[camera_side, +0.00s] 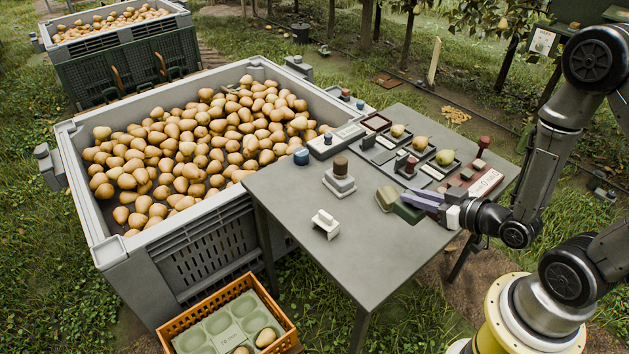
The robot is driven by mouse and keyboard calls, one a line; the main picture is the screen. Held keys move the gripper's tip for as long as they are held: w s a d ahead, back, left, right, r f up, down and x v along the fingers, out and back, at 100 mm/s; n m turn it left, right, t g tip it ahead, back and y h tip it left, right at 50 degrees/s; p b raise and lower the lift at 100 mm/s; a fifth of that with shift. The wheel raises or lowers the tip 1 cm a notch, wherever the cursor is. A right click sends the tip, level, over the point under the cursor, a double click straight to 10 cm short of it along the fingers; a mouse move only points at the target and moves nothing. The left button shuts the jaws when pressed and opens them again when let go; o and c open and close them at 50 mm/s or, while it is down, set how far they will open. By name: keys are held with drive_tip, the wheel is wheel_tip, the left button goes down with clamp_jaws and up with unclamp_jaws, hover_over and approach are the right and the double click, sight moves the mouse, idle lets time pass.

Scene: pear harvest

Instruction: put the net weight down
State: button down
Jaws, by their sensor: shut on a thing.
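My gripper (415,201), with lilac fingers, reaches in from the right, low over the grey table (330,255). It is shut on a dark green block (408,213), which I take to be the net weight. The fingers hide part of the block. A paler green block (387,198) is right beside it on the left. I cannot tell whether the held block touches the table.
A large grey bin (85,220) of pears stands left of the table. A stepped grey piece with a brown knob (340,166) and a white piece (326,223) stand on the table. Trays with pears (421,143) lie behind my gripper. The table's front is clear.

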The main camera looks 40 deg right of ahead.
drive_tip(key=w+r+m+h, duration=0.1)
drive_tip(key=w+r, duration=0.1)
drive_tip(key=w, duration=1.8)
drive_tip(key=w+a+f, duration=0.1)
drive_tip(key=w+a, duration=0.3)
drive_tip(key=a, duration=0.3)
drive_tip(key=shift+n+y, duration=0.5)
drive_tip(key=shift+w+a+f, duration=0.15)
drive_tip(key=shift+w+f, duration=2.05)
drive_tip(key=shift+w, duration=0.15)
drive_tip(key=shift+w+a+f, duration=0.15)
drive_tip(key=shift+w+f, duration=2.05)
drive_tip(key=shift+w, duration=0.2)
drive_tip(key=shift+w+a+f, duration=0.15)
drive_tip(key=shift+w+f, duration=2.05)
drive_tip(key=shift+w, duration=0.15)
drive_tip(key=shift+f, duration=0.1)
drive_tip(key=c, duration=0.8)
unclamp_jaws()
drive_tip(key=shift+f, duration=0.15)
